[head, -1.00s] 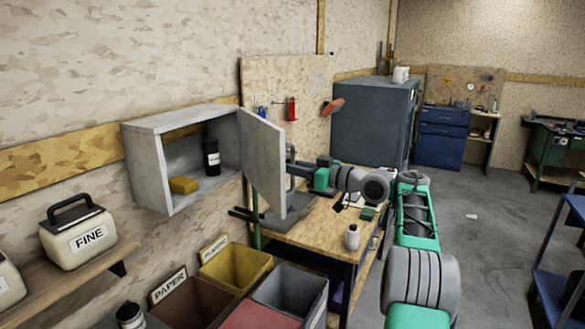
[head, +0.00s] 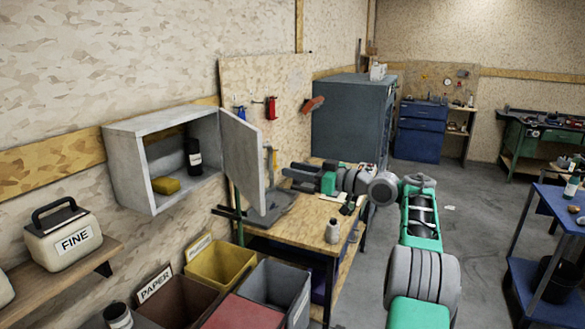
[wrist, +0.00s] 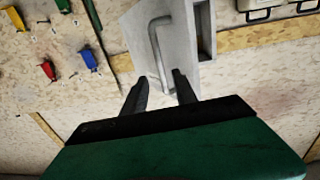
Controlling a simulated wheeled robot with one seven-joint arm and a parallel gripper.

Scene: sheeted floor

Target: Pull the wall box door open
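The grey wall box (head: 125,165) is mounted on the wall at the left in the head view. Its door (head: 242,160) stands swung well out, so the inside shows. A black bottle (head: 194,158) and a yellow block (head: 166,185) are inside. My gripper (head: 290,178) is right of the door's free edge, with a gap in the head view. In the wrist view my gripper (wrist: 160,80) has its fingers apart and empty. The door (wrist: 185,40) and its bar handle (wrist: 155,50) lie ahead of the fingertips; the handle's lower end shows between them, apparently not gripped.
A workbench (head: 300,225) with a small bottle (head: 332,231) is below my gripper. Sorting bins (head: 220,265) stand under the box. A shelf with a FINE container (head: 65,240) is at left.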

